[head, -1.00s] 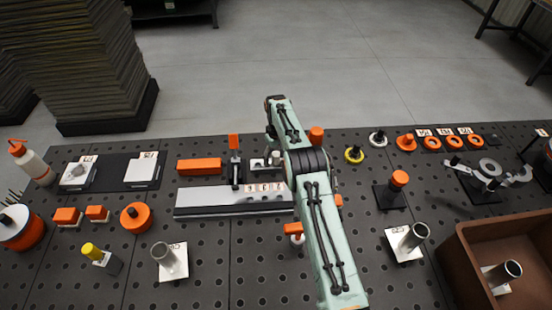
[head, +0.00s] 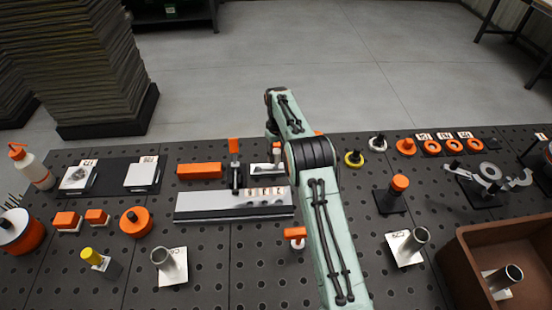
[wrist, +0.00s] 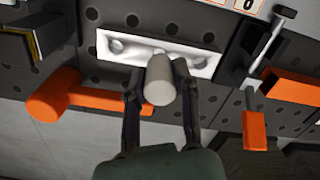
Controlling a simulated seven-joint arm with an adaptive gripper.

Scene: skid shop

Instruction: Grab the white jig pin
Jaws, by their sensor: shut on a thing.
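The white jig pin (wrist: 158,88) is a pale, round-ended cylinder in the middle of the wrist view. My gripper (wrist: 160,78) is shut on it, with one dark finger on each side. Behind the pin lies a bright metal plate (wrist: 198,62) with round recesses, and the pin overlaps its front edge. I cannot tell whether the pin is clear of the plate. In the head view the plate (head: 262,169) shows just left of my arm, which hides my gripper.
An orange mallet-like tool (wrist: 62,97) lies left of the pin. A toggle clamp with an orange handle (wrist: 256,130) and an orange bar (wrist: 292,87) are at the right. In the head view, a long grey block (head: 215,204) lies in front and a brown bin (head: 455,262) stands at right.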

